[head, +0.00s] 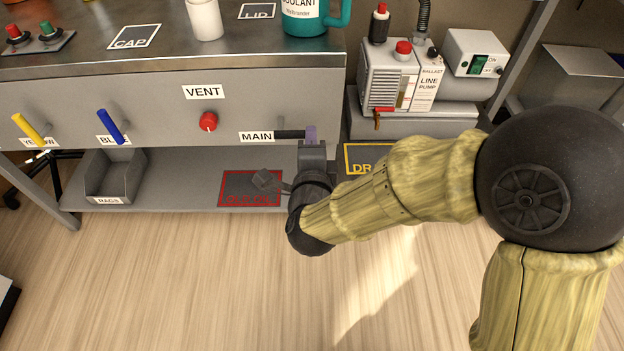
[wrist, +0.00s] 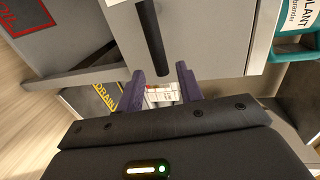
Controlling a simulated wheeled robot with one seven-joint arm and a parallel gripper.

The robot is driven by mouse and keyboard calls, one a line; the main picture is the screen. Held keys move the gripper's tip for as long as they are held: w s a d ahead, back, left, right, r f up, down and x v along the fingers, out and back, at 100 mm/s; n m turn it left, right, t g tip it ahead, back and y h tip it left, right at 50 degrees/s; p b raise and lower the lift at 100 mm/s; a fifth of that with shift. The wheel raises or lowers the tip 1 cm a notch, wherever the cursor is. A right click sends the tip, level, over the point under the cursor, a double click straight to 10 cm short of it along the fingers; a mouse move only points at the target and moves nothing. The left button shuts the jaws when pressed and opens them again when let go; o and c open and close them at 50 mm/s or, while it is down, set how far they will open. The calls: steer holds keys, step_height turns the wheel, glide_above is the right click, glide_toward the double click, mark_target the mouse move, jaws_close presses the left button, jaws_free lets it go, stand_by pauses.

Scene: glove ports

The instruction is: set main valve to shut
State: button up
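The main valve's black lever handle (head: 289,134) sticks out to the right of the MAIN label (head: 257,137) on the grey front panel, lying about level. In the wrist view the handle (wrist: 150,40) runs down from the top, with its free end between the two purple fingers. My gripper (head: 311,134) is at the handle's right end, near the panel's right edge. In the wrist view my gripper (wrist: 160,70) is open, with a gap showing on each side of the handle. In the head view my gripper hides the handle's tip.
The red VENT knob (head: 208,121), blue lever (head: 110,126) and yellow lever (head: 28,129) are farther left on the panel. The line pump (head: 400,85) stands to the right. A rags bin (head: 108,176) sits on the lower shelf. The floor in front is clear.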

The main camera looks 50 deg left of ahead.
steer(key=v, duration=1.3)
steer(key=shift+d+p, duration=0.1)
steer(key=shift+p, duration=0.2)
